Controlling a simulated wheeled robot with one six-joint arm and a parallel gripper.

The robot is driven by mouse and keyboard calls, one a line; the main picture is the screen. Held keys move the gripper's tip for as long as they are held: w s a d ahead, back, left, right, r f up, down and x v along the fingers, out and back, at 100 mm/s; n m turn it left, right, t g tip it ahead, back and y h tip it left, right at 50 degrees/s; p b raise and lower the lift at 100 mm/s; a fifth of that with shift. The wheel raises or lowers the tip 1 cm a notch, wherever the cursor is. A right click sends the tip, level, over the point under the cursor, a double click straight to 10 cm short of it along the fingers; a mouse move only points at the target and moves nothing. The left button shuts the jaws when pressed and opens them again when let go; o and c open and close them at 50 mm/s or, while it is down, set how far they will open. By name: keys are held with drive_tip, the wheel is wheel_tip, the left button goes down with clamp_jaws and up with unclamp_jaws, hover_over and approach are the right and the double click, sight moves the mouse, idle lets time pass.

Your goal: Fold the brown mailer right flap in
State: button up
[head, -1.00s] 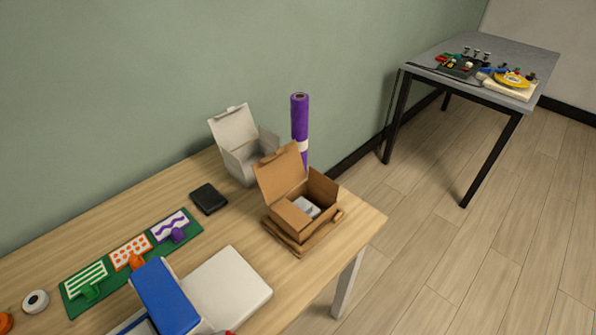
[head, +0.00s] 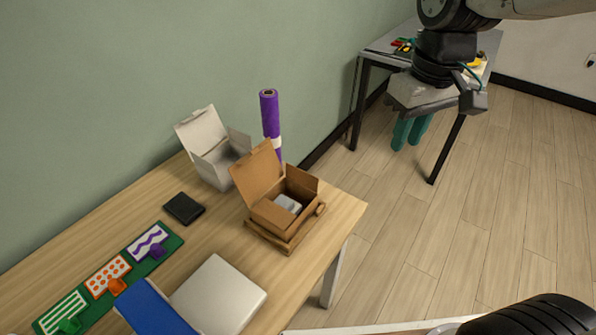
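The brown mailer (head: 271,217) stands open near the table's right end. Its lid (head: 256,174) stands tilted up at the back left. Its right flap (head: 303,183) sticks up at the right rear side and is not folded over the inside. A small pale grey item (head: 288,203) lies inside the box. I cannot make out a left flap clearly. My gripper (head: 411,133) hangs in the air at upper right, well apart from the mailer. Its two teal fingers are side by side and look closed, with nothing seen between them.
The mailer rests on a brown base (head: 280,242). A white open box (head: 216,160) and a purple roll (head: 270,118) stand behind it. A black square (head: 184,208), a white slab (head: 219,293) and a blue object (head: 152,307) lie left. A grey table (head: 424,90) stands beyond.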

drive_tip(key=w+a+f+n, duration=0.3)
drive_tip(key=w+a+f, duration=0.3)
drive_tip(key=w+a, duration=0.3)
drive_tip(key=n+g, duration=0.1)
drive_tip(key=n, duration=0.2)
hover_over(302, 172)
wheel_tip(302, 172, down, 8)
wheel_tip(302, 172, down, 7)
drive_tip(key=shift+w, duration=0.1)
drive_tip(key=shift+f, duration=0.45)
clamp_jaws()
